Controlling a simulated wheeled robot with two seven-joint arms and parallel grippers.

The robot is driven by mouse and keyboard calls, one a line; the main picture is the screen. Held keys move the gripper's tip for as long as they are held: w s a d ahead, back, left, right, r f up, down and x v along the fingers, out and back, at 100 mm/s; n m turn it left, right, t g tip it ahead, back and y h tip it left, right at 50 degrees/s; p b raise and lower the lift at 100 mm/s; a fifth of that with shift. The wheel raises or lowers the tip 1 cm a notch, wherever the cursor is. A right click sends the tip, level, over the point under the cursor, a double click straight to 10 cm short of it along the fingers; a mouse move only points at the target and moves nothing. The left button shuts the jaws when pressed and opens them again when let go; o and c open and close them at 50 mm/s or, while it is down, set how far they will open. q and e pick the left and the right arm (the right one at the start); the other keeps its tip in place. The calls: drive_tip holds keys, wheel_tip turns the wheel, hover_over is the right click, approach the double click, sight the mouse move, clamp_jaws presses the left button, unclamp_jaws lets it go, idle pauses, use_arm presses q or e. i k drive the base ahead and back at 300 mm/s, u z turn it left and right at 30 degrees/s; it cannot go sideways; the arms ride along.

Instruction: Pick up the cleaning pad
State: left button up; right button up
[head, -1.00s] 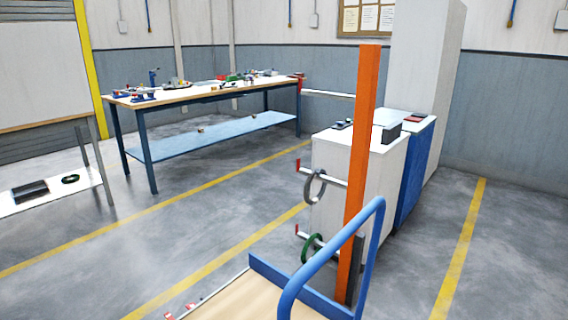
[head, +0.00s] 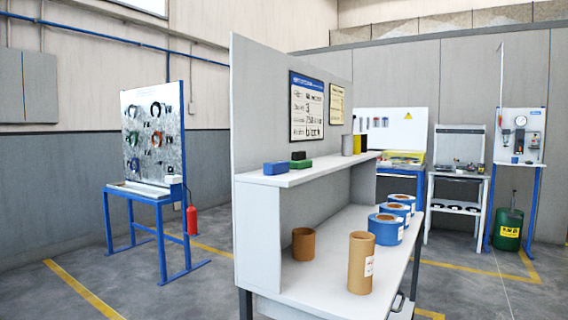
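Any of these could be the cleaning pad; I cannot tell which at this size. Neither of my grippers is in view.
The workbench (head: 330,262) holds several blue rolls (head: 386,229), a tall brown tube (head: 360,264) and a short one (head: 303,244). A blue-framed board stand (head: 153,193) and a red extinguisher (head: 192,219) stand left. Open floor lies between.

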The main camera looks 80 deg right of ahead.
sight(299, 161)
drive_tip(key=z, duration=2)
